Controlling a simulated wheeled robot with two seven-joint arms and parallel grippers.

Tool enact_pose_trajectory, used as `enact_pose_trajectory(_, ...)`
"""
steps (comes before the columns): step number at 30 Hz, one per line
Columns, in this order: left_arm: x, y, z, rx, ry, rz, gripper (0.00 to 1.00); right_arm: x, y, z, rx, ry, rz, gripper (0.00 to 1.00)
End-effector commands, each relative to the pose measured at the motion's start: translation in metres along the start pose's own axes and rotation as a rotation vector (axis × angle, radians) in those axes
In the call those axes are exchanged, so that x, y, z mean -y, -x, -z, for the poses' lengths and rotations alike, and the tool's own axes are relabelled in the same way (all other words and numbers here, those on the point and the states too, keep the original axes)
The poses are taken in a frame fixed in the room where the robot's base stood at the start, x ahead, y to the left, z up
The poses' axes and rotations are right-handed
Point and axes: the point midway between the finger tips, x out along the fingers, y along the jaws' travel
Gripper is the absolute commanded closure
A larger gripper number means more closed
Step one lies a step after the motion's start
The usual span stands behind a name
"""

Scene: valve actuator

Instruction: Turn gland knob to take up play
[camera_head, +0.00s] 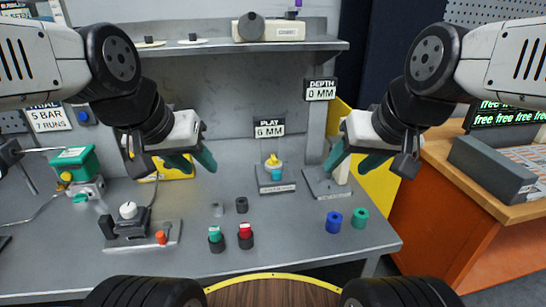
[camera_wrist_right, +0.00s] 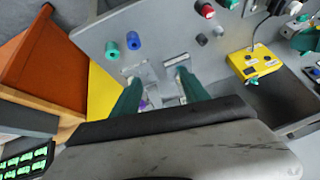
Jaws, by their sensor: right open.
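A small yellow knob on a teal body (camera_head: 273,163) stands upright on a grey plate in the middle of the bench, under the PLAY sign (camera_head: 269,128). It looks like the gland knob, but its label is too small to read. My right gripper (camera_head: 353,163) is open, to the right of the knob and above a second grey plate (camera_head: 325,184) under the DEPTH sign (camera_head: 320,90). The right wrist view shows its green fingers (camera_wrist_right: 160,93) apart with nothing gripped. My left gripper (camera_head: 192,162) is open and empty, left of the knob and apart from it.
Green and red buttons (camera_head: 246,235) stand at the bench front. A white-knobbed device (camera_head: 128,211) and a green-topped unit (camera_head: 75,165) are at left. A shelf (camera_head: 230,46) crosses the back. The bench between my grippers is mostly clear.

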Motion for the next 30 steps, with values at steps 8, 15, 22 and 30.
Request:
enact_pose_trajectory(8, 0.0, 0.0, 0.0, 0.0, 0.0, 0.0, 0.64, 0.0, 0.0, 0.0, 0.0, 0.0, 0.0, 0.47)
enact_pose_trajectory(15, 0.0, 0.0, 0.0, 0.0, 0.0, 0.0, 0.64, 0.0, 0.0, 0.003, 0.004, 0.011, -0.001, 0.4)
enact_pose_trajectory(22, 0.0, 0.0, 0.0, 0.0, 0.0, 0.0, 0.64, 0.005, -0.01, 0.053, 0.097, 0.258, -0.019, 0.4)
enact_pose_trajectory(30, 0.0, 0.0, 0.0, 0.0, 0.0, 0.0, 0.64, 0.026, -0.064, 0.146, 0.277, 0.759, 0.013, 0.4)
